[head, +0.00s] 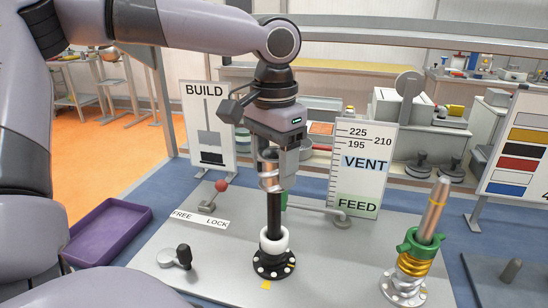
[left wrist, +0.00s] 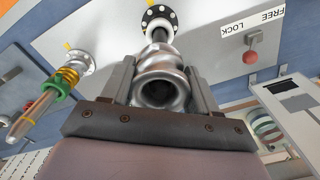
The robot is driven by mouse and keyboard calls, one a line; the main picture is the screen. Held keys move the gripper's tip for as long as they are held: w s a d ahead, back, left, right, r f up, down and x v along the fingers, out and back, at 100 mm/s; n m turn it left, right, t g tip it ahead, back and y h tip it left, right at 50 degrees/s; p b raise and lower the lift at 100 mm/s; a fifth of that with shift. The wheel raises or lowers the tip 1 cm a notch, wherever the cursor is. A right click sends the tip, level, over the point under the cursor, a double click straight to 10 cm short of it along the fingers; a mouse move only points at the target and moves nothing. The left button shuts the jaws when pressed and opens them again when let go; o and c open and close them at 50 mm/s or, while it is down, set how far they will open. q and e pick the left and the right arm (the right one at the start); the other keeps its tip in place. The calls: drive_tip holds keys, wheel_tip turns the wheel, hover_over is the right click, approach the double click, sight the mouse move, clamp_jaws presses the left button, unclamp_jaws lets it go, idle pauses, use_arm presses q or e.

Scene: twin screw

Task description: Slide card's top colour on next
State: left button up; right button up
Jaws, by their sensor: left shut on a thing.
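My left gripper (head: 270,172) is shut on a silver ring (head: 268,182), which also shows in the left wrist view (left wrist: 160,92) with a dark hollow mouth. The silver ring is at the top of the upright black post (head: 274,212); I cannot tell whether it is around the post or just above it. A white ring (head: 274,242) sits low on that post, above its black flanged base. The card (head: 500,160) at the right edge has stripes; the top one looks pale grey or white, above ochre, black, red, white and blue. My right gripper is not in view.
A second post (head: 434,208) carries a green ring (head: 420,246) and gold rings (head: 411,265). A red-knobbed lever (head: 221,186) stands by the FREE/LOCK label (head: 200,219). A black-knobbed crank (head: 180,257) and purple tray (head: 105,232) are left. BUILD (head: 209,130) and VENT/FEED (head: 362,170) boards stand behind.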

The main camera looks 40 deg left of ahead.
sight(274, 155)
use_arm(q)
drive_tip(key=shift+f+b, duration=0.65)
drive_tip(key=shift+f, duration=1.3)
drive_tip(key=o, duration=1.4)
drive_tip(key=shift+r, duration=0.1)
wheel_tip(274, 155, up, 7)
drive_tip(key=shift+r+p, duration=0.1)
drive_tip(key=shift+p, duration=0.2)
